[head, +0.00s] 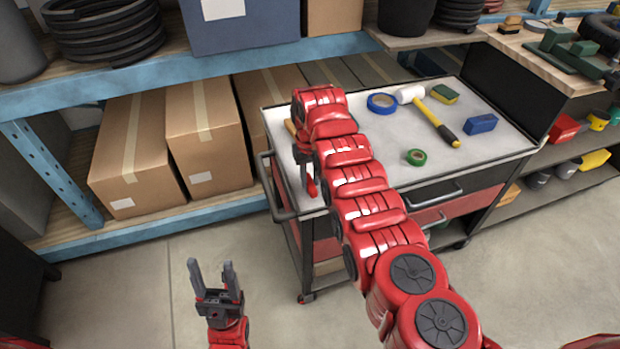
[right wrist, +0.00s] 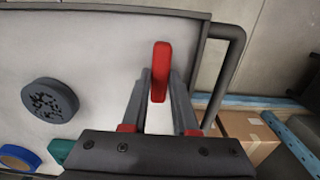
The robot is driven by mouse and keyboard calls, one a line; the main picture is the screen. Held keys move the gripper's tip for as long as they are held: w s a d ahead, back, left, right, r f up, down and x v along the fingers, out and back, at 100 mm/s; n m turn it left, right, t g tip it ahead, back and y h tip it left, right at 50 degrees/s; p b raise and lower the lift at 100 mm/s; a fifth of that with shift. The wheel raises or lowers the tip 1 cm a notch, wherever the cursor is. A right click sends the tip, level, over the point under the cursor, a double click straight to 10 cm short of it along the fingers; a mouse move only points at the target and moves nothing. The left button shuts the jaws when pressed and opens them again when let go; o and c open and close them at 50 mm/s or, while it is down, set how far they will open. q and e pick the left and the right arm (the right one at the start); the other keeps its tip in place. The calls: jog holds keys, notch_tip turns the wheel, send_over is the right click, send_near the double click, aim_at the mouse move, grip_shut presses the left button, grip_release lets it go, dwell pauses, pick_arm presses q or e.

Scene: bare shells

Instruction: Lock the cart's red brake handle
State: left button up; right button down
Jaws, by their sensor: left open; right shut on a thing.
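The cart (head: 470,165) has a pale top and dark frame and stands in the middle of the head view. Its red brake handle (head: 311,188) is at the near left corner of the top, beside the dark push bar. In the right wrist view the red handle (right wrist: 160,72) sits between the two grey fingers. My right gripper (head: 307,178) reaches down over that corner and is shut on the handle; its fingers also show in the right wrist view (right wrist: 160,95). The handle's base is hidden. My left gripper (head: 211,263) is open and empty over the floor, left of the cart.
A dark round piece (right wrist: 50,98) shows in the wrist view. A blue shelf (head: 150,225) with boxes stands behind. The front floor is clear.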

dwell(0.3)
jog(key=c, duration=0.7)
grip_release()
notch_tip(320, 180, up, 11)
notch_tip(320, 180, up, 6)
jog(key=r+p, duration=0.1)
jog(key=p, duration=0.5)
send_over(310, 181)
jog(key=shift+s+f, duration=0.1)
jog(key=shift+f, duration=0.15)
